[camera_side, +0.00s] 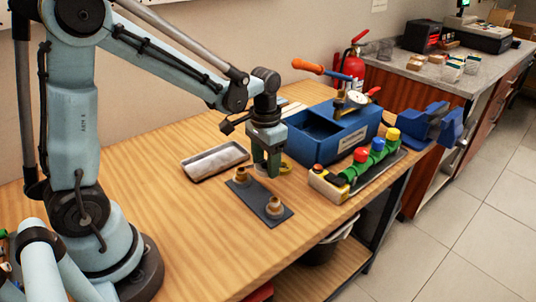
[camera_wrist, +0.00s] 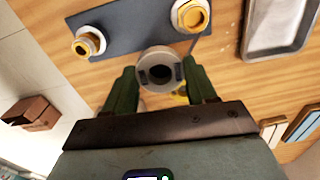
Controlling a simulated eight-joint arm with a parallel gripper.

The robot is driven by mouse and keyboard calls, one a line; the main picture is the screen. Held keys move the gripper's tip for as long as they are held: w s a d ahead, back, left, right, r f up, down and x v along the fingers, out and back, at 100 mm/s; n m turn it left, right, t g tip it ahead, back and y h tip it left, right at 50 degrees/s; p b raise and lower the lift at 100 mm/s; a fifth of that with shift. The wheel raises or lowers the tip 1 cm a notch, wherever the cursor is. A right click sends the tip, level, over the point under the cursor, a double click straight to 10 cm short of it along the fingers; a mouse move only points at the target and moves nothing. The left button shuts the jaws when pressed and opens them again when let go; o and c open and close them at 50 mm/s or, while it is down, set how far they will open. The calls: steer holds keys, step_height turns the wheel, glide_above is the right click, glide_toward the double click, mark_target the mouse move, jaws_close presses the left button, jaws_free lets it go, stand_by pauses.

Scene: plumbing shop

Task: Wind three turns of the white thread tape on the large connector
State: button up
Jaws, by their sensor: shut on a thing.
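A whitish-grey ring-shaped roll (camera_wrist: 160,70), which looks like the white thread tape, is held between the two green fingers of my gripper (camera_wrist: 161,88). In the side view my gripper (camera_side: 267,168) points down, above the table just behind a dark plate (camera_side: 258,195). Two brass connectors stand upright on the plate. The one nearer the tray (camera_wrist: 190,16), also in the side view (camera_side: 243,175), looks larger in the wrist view. The other (camera_wrist: 90,43) stands at the plate's front end in the side view (camera_side: 274,208). The roll appears apart from both. I see no tape on either connector.
A grey tray (camera_side: 190,168) lies left of the plate. A yellow object (camera_side: 287,163) lies partly hidden behind my gripper. A blue toolbox (camera_side: 318,150), a row of coloured valves (camera_side: 360,158) and a blue vise (camera_side: 433,122) stand to the right. The table in front is clear.

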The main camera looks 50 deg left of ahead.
steer(key=shift+s+d, duration=0.35)
steer(key=shift+s, duration=0.3)
steer(key=shift+s+d, duration=0.35)
steer(key=shift+s, duration=2)
steer(key=shift+s+a, duration=0.45)
steer(key=shift+s, duration=0.25)
steer(key=shift+s+a, duration=0.45)
steer(key=shift+s, duration=0.25)
steer(key=shift+s+a, duration=0.35)
steer(key=shift+a, duration=0.35)
steer(key=shift+s+a, duration=0.35)
steer(key=shift+a, duration=0.35)
